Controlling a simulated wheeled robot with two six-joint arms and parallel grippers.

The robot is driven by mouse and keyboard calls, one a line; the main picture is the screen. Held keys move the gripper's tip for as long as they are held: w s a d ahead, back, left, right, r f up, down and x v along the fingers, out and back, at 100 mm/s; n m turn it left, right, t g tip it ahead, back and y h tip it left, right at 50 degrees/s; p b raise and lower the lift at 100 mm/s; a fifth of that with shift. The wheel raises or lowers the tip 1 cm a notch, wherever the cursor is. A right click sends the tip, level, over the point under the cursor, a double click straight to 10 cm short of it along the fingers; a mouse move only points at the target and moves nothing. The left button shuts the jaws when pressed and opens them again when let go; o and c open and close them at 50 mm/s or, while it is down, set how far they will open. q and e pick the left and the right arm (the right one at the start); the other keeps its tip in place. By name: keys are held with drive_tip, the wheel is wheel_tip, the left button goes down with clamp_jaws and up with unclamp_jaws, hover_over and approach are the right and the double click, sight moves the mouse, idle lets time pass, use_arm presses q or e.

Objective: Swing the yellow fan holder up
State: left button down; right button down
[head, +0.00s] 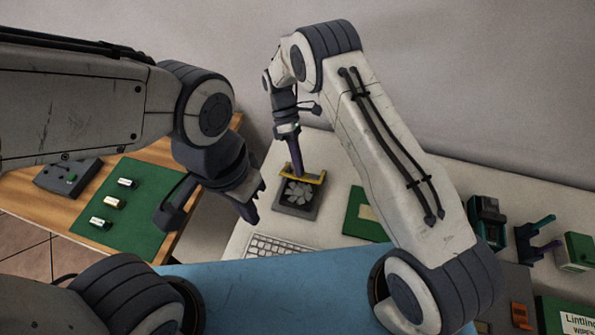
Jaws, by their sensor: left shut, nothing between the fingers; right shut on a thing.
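The yellow fan holder (317,178) is a bar along the back edge of a dark square unit with a pale fan (298,193), on the light bench. My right gripper (291,131) is above it, shut on a slim dark purple tool (295,157) that points down. The tool's lower end meets or overlaps the yellow holder; I cannot tell whether they touch. My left gripper (254,200) is shut and empty, left of the fan unit and nearer to me. The view is too small to show the holder's hinge.
A keyboard (270,246) lies in front of the fan unit, and a green board (361,215) is to its right, partly behind my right arm. A green mat (142,176) with small cells lies on the wooden table at left. Several tools stand at far right.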

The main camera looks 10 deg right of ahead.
drive_tip(key=shift+w+r, duration=0.1)
drive_tip(key=shift+w, duration=0.1)
idle(0.4)
drive_tip(key=c, duration=0.9)
unclamp_jaws()
drive_tip(key=b+v, duration=0.3)
drive_tip(key=v, duration=0.7)
drive_tip(key=shift+w+r+b, duration=0.1)
drive_tip(key=shift+w+b, duration=0.2)
drive_tip(key=shift+b, duration=0.05)
